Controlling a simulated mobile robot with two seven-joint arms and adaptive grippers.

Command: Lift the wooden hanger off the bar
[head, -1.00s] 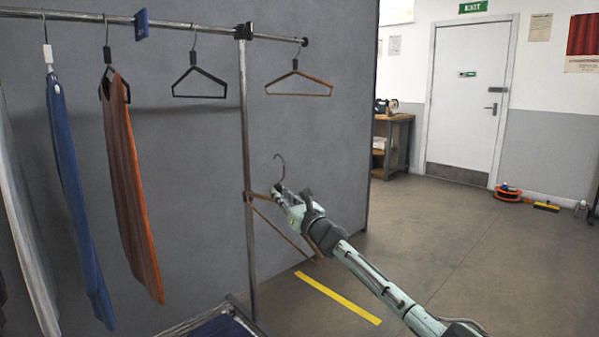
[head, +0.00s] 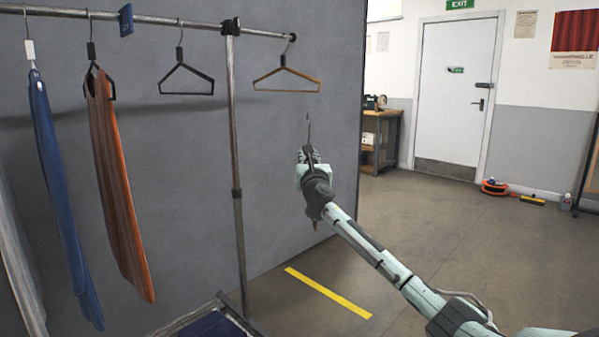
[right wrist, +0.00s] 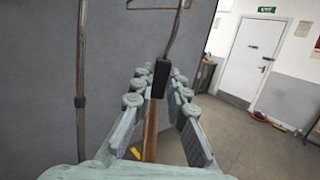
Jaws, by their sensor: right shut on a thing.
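My right gripper (head: 309,156) is shut on a wooden hanger, held off the bar, in front of the grey partition. The hanger's thin metal hook (head: 308,130) points up above the fingers. In the right wrist view, the fingers close around its black neck (right wrist: 156,78), and the wooden part (right wrist: 151,128) shows edge-on below. Most of this hanger is hidden by my gripper in the head view. A second wooden-barred hanger (head: 286,88) hangs near the right end of the metal bar (head: 180,22). My left gripper is not in view.
A black hanger (head: 186,93), an orange garment (head: 122,190) and a blue garment (head: 62,200) hang further left. The rack's upright post (head: 236,190) stands left of my right gripper. The floor to the right, towards the white door (head: 455,100), is open.

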